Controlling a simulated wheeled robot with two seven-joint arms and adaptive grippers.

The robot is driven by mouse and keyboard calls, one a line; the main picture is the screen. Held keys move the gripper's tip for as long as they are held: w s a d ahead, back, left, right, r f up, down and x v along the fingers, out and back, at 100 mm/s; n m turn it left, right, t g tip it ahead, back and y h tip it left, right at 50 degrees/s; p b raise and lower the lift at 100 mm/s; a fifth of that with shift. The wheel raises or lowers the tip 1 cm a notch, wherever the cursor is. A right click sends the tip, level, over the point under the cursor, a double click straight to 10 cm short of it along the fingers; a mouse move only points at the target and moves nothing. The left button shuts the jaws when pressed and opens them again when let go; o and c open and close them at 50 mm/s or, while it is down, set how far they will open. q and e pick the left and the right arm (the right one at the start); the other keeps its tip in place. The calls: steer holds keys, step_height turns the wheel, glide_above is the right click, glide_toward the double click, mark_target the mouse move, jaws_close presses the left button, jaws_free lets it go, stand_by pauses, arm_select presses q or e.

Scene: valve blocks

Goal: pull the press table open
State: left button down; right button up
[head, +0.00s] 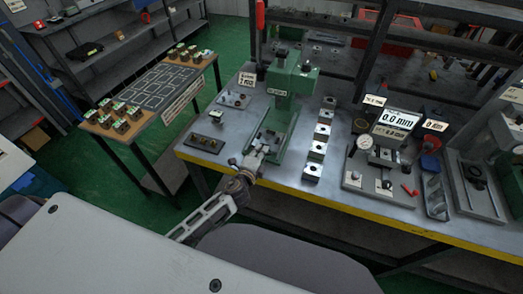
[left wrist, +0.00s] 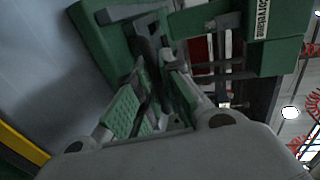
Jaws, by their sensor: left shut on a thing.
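The green press (head: 290,90) stands on the grey workbench, with its base and table (head: 270,138) facing me. My left gripper (head: 256,157) reaches to the front of the press table and is shut on a part there, which the fingers mostly hide. In the left wrist view, the gripper's fingers (left wrist: 152,92) with green pads close around a dark narrow part in front of the press. The green press head (left wrist: 275,55) with a label shows at the upper right of that view. My right gripper is not in view.
A row of metal blocks (head: 318,145) stands right of the press, beside a gauge station (head: 380,150). A dark plate with small parts (head: 206,143) lies left. The bench has a yellow front edge (head: 350,217). A side table (head: 150,95) holds several valve blocks.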

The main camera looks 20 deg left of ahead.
arm_select(q)
steer(key=shift+w, duration=0.15)
steer(key=c, duration=1.8)
jaws_free()
steer(key=shift+v, duration=6.05)
